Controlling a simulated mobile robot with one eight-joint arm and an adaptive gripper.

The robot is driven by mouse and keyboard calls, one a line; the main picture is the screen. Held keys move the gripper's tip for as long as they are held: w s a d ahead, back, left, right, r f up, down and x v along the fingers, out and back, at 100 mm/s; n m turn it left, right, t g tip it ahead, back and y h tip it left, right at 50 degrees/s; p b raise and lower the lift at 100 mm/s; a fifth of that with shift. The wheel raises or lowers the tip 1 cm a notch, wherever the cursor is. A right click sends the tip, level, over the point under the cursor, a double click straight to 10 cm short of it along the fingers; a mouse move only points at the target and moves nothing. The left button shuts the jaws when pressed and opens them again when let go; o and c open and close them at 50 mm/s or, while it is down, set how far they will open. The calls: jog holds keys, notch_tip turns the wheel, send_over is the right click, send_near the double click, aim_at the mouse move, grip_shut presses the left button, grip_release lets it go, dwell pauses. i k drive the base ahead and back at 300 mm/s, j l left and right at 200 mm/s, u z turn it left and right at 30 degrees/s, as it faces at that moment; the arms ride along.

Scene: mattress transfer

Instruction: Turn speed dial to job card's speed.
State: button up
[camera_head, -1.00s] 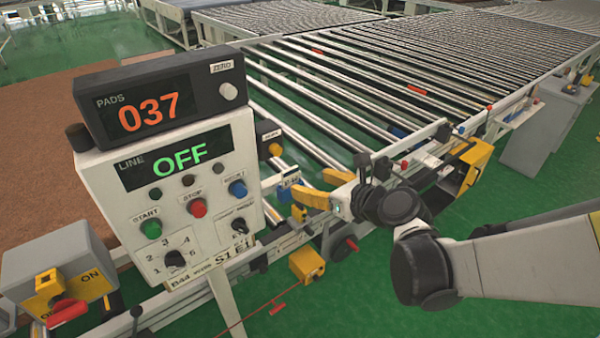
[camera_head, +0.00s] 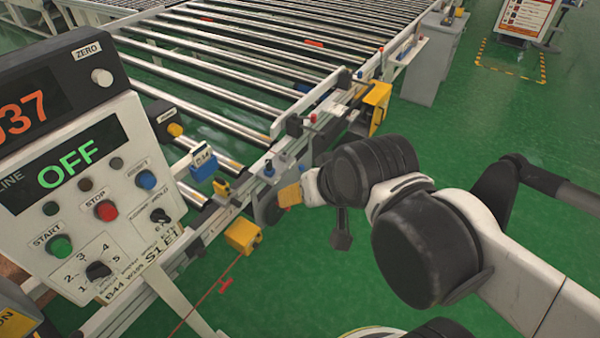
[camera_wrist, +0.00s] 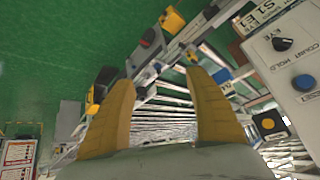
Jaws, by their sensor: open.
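The speed dial (camera_head: 97,270) is a black knob at the lower left of the white control panel (camera_head: 128,165) in the head view, ringed by the numbers 1 to 5. I cannot tell for sure which number its pointer faces. No job card can be made out with a readable speed. My gripper (camera_wrist: 162,78) is open and empty in the wrist view, its two yellow fingers spread. In the head view one yellow fingertip (camera_head: 289,195) shows, right of the panel and apart from it. The dial is not seen in the wrist view.
The panel also carries a green START button (camera_head: 59,246), a red STOP button (camera_head: 105,210), a blue button (camera_head: 146,180) and a black selector (camera_head: 160,215). A roller conveyor (camera_head: 225,60) lies behind. A signboard (camera_head: 525,18) stands at the far right.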

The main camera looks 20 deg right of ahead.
aim_at(96, 271)
jog(key=j+u, duration=0.1)
jog(key=u, duration=0.3)
jog(key=j+u, duration=0.1)
jog(key=u, duration=0.25)
jog(key=j+u, duration=0.1)
jog(key=u, duration=0.3)
